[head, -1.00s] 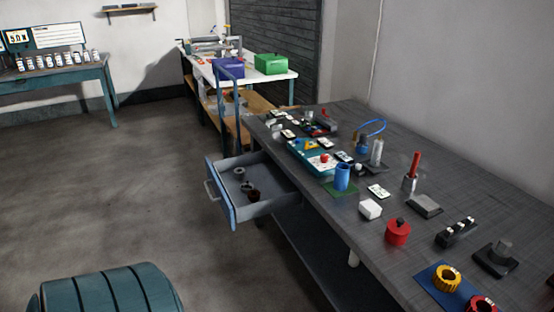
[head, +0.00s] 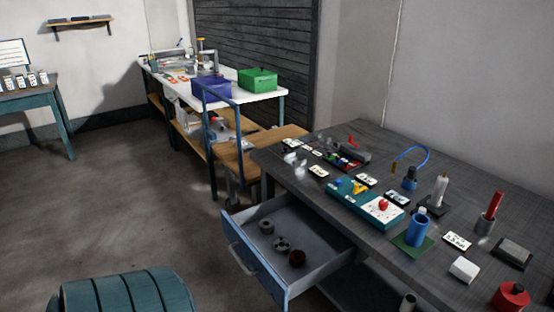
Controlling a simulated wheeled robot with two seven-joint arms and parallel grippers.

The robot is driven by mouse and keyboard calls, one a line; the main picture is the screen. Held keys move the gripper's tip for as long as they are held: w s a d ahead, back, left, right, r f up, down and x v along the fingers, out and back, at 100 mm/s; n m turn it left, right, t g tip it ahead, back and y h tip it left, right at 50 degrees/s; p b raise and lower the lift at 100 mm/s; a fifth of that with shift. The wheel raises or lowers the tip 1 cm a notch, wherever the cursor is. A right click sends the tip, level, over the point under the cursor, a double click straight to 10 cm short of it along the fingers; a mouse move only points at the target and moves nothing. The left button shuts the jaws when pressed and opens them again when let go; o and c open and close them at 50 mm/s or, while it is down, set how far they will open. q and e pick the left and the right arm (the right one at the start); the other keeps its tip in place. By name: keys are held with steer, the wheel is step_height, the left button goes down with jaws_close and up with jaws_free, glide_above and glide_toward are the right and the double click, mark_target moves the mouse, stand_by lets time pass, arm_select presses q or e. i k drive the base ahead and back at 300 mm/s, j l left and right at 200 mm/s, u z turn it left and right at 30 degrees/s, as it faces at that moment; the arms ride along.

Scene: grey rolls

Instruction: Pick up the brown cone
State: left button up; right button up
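A small dark brown round piece (head: 297,258) lies in the open drawer (head: 318,272) of the grey workbench. It is too small to tell for sure that it is a cone. Two grey ring-shaped rolls lie near it in the drawer: one grey roll (head: 266,227) towards the back left, and another grey roll (head: 282,243) between that one and the brown piece. Neither of my grippers shows in the head view.
The grey workbench top (head: 345,140) holds a teal board (head: 350,202), a blue cylinder (head: 418,230), a white block (head: 464,269) and a red pot (head: 511,297). A ribbed teal rounded object (head: 125,292) stands at lower left. The floor (head: 110,215) left of the drawer is clear.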

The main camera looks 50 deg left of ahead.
mark_target(297, 257)
steer(key=k+j, duration=0.1)
steer(key=j, duration=0.4)
steer(key=k+j, duration=0.1)
steer(key=j, duration=0.95)
steer(key=k+j, duration=0.15)
steer(key=j, duration=0.35)
